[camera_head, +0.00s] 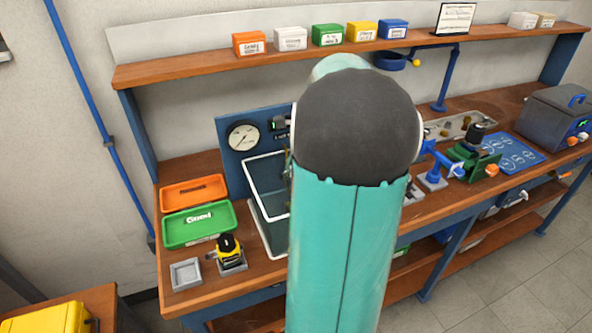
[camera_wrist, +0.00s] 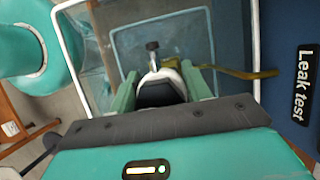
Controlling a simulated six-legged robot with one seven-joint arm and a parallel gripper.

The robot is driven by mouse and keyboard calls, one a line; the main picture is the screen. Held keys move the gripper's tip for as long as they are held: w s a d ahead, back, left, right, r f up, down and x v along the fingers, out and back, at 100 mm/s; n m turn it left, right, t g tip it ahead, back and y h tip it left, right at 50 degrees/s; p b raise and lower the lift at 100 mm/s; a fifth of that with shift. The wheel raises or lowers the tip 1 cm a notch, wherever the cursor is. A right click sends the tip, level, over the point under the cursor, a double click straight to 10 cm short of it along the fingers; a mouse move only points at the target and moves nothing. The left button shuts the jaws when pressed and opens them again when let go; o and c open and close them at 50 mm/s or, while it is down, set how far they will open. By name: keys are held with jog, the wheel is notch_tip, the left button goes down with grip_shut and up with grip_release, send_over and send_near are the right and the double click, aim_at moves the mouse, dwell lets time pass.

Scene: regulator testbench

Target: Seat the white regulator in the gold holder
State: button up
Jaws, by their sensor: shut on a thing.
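In the wrist view, my gripper (camera_wrist: 163,92) is shut on the white regulator (camera_wrist: 164,68), which has a dark lower part between the green fingers and a small dark knob at its far end. A gold bar (camera_wrist: 245,72) reaches from the blue panel at right to close beside the regulator. It looks like part of the gold holder. I cannot tell whether the regulator touches it or sits in it. A clear tank with a white rim (camera_wrist: 258,45) lies beyond and below. In the head view, my teal arm hides my gripper, the regulator and most of the holder.
In the head view, a blue panel (camera_head: 231,160) with a gauge (camera_head: 243,137) stands behind the tank rim (camera_head: 258,159). Orange (camera_head: 194,187) and green trays (camera_head: 199,238), a yellow-black regulator (camera_head: 228,246) and an empty grey tray (camera_head: 186,263) lie left. Blue and green fixtures (camera_head: 476,155) stand right.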

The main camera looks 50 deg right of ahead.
jog(key=shift+f, duration=4.4)
dwell(3.6)
